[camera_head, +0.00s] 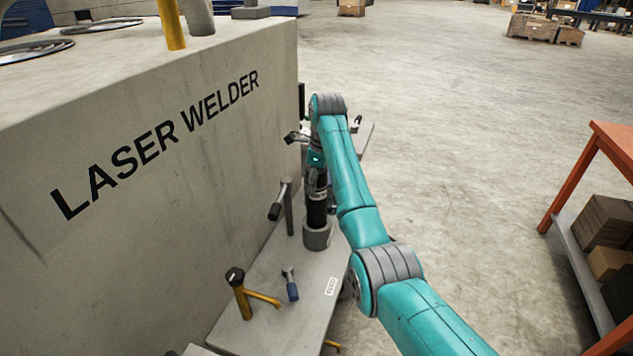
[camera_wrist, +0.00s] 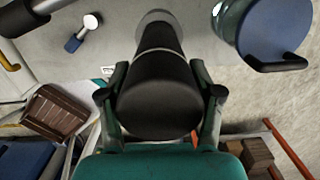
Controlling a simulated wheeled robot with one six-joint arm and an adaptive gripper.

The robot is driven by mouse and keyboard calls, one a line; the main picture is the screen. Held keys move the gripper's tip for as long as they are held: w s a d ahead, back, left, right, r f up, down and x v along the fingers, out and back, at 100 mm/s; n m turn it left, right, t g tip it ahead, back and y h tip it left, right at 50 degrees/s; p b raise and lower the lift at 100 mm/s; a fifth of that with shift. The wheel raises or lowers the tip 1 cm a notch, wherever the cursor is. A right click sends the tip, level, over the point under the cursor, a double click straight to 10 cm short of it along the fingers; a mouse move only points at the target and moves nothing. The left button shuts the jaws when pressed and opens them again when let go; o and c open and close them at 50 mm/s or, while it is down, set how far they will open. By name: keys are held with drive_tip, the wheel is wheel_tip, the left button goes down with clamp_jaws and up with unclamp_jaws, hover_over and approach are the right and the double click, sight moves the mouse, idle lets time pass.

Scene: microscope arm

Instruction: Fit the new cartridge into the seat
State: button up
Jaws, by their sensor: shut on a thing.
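A black cylindrical cartridge (camera_head: 317,208) with a pale band stands roughly upright in the head view. My gripper (camera_head: 315,168) is at its upper part, and the wrist view shows my gripper's fingers (camera_wrist: 161,95) shut on either side of the black cartridge (camera_wrist: 158,78). A grey round seat (camera_head: 317,238) is at the cartridge's lower end on the grey bench plate. The seat's rim also shows beyond the cartridge in the wrist view (camera_wrist: 155,15). The lower end appears to be at or inside the rim; how deep it sits is hidden.
The laser welder's wall (camera_head: 150,180) rises close at left. A grey post with a dark handle (camera_head: 288,208) stands beside the seat. A yellow post with a black knob (camera_head: 240,292) and a small blue-handled tool (camera_head: 290,284) are nearer. An orange shelf (camera_head: 590,175) stands at right.

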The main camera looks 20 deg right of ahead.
sight(317, 206)
drive_tip(key=shift+f, duration=4.7)
idle(0.5)
drive_tip(key=o, duration=1.6)
drive_tip(key=r, duration=0.8)
drive_tip(key=s+d+r, duration=0.1)
drive_tip(key=r, duration=0.3)
drive_tip(key=shift+s+f, duration=0.1)
